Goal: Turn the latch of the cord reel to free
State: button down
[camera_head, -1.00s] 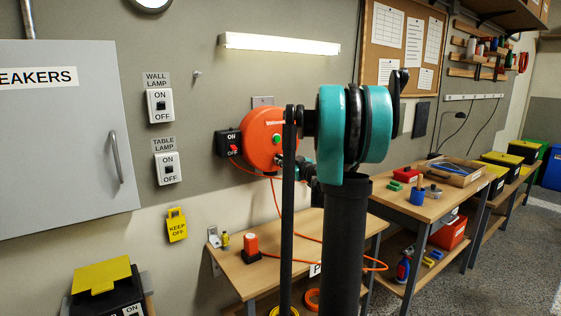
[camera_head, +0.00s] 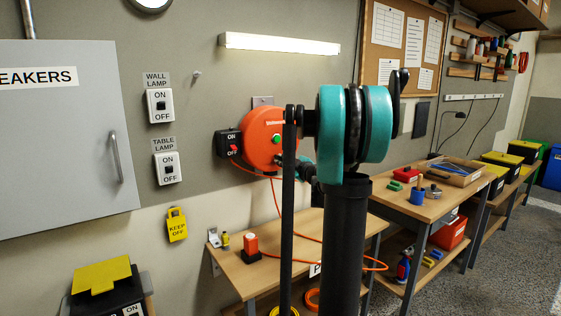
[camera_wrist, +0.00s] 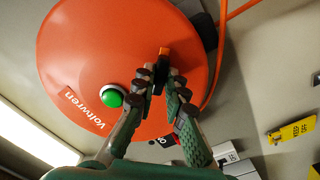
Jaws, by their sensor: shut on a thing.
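The cord reel (camera_head: 262,124) is a round orange housing on the wall. It fills much of the wrist view (camera_wrist: 120,45), with the name Voltwren and a green button (camera_wrist: 112,97) on its face. The latch (camera_wrist: 163,51) is a small dark lever with an orange tip near the reel's edge. My gripper (camera_wrist: 158,86) is shut on the latch, with the orange tip showing beyond the fingertips. The fingers hide the rest of the latch. In the head view, my arm partly covers the gripper, and the latch cannot be made out.
A black ON/OFF switch box (camera_head: 229,144) sits at the reel's left. An orange cord (camera_head: 277,200) hangs down to the bench (camera_head: 262,276), where a red-topped item (camera_head: 251,246) stands. A yellow KEEP OFF tag (camera_head: 177,225) hangs on the wall at left.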

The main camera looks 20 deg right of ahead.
jog(key=n, duration=0.4)
jog(key=shift+n, duration=0.3)
jog(key=c, duration=1.4)
grip_release()
jog(key=shift+c, duration=0.2)
jog(key=v, duration=0.7)
